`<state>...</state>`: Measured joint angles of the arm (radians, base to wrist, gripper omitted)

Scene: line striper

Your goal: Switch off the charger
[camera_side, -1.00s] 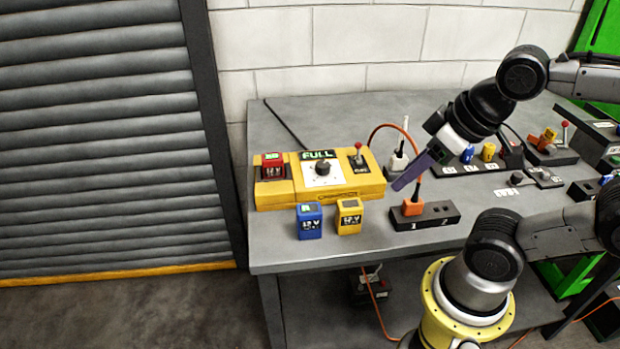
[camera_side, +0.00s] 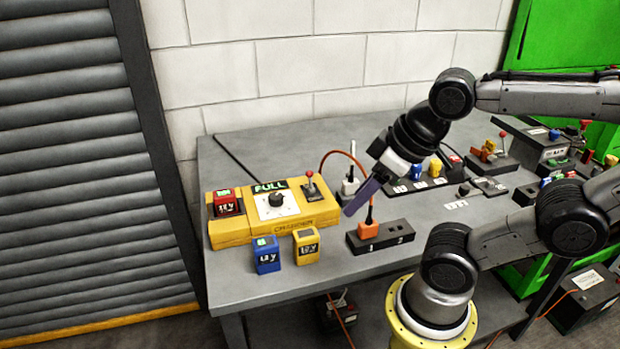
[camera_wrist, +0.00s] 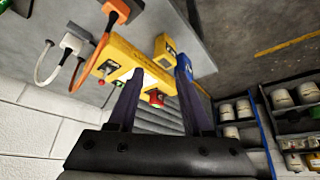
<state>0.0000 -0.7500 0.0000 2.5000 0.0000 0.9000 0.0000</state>
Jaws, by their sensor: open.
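The yellow charger (camera_side: 292,215) sits on the grey bench, with a green-lit display (camera_side: 269,186) reading FULL. It has a black dial (camera_side: 277,199) and a red-knobbed lever (camera_side: 311,186) at its right end. A red battery (camera_side: 226,202) sits in its left bay. My gripper (camera_side: 348,212) is open and empty, pointing down-left, just right of the charger in the side view. In the wrist view, my gripper (camera_wrist: 160,74) has its two fingers apart, with part of the charger (camera_wrist: 120,52) beyond them. One finger covers part of the charger there.
A blue battery (camera_side: 266,256) and a yellow battery (camera_side: 306,247) stand in front of the charger. An orange plug (camera_side: 368,230) sits in socket 1 of a black block (camera_side: 400,233), close to my gripper.

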